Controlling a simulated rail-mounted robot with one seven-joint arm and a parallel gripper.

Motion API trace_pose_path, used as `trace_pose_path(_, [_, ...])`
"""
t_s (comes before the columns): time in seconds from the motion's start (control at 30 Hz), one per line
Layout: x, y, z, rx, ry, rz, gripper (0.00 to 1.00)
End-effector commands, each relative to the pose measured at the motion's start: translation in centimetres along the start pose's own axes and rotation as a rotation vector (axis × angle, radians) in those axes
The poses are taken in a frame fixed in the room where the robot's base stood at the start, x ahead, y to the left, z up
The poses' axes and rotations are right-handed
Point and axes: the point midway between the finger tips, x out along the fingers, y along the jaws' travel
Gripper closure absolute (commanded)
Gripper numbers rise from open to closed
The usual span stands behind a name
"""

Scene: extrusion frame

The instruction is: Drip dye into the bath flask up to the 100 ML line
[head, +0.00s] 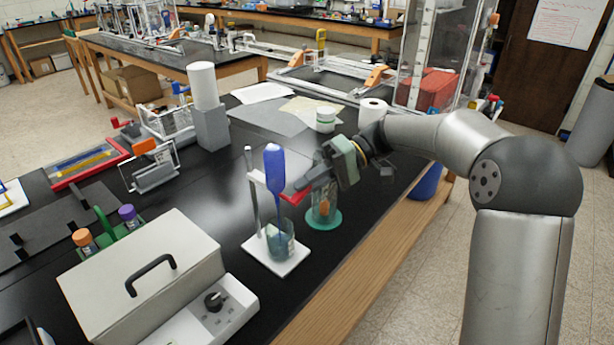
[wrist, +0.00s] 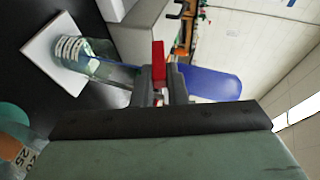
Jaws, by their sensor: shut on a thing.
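A dropper with a blue bulb (head: 274,165) stands upright, its thin stem reaching down into the bath flask (head: 281,243). The flask is clear glass with white markings and sits on a white stand base (head: 290,264). Its liquid level against the 100 ML line cannot be read. My gripper (head: 297,190) is shut at the dropper's neck, just below the bulb, beside a red piece (head: 293,198). In the wrist view, the blue bulb (wrist: 212,83) is right of my gripper (wrist: 167,88), the red piece (wrist: 158,62) projects past the fingers, and the flask (wrist: 92,62) is left.
Another glass vessel with an orange label stands on a teal base (head: 325,221), close beside my gripper. A white box with a black handle (head: 140,270) is at front left. A grey block with a white cylinder (head: 204,88) stands behind. The black bench centre is clear.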

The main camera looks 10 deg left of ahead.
Motion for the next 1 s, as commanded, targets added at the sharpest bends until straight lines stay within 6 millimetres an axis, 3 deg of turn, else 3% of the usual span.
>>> trace_pose_path(0.33, [-0.03, 0.64, -0.01, 0.054, 0.002, -0.132, 1.00])
trace_pose_path(0.87, [0.03, 0.74, -0.01, 0.063, 0.002, -0.154, 1.00])
trace_pose_path(0.9, [0.03, 0.74, -0.01, 0.063, 0.002, -0.154, 0.85])
trace_pose_path(0.97, [0.04, 0.75, -0.01, 0.063, 0.002, -0.154, 0.68])
trace_pose_path(1.0, [0.04, 0.75, 0.00, 0.063, 0.001, -0.154, 0.65])
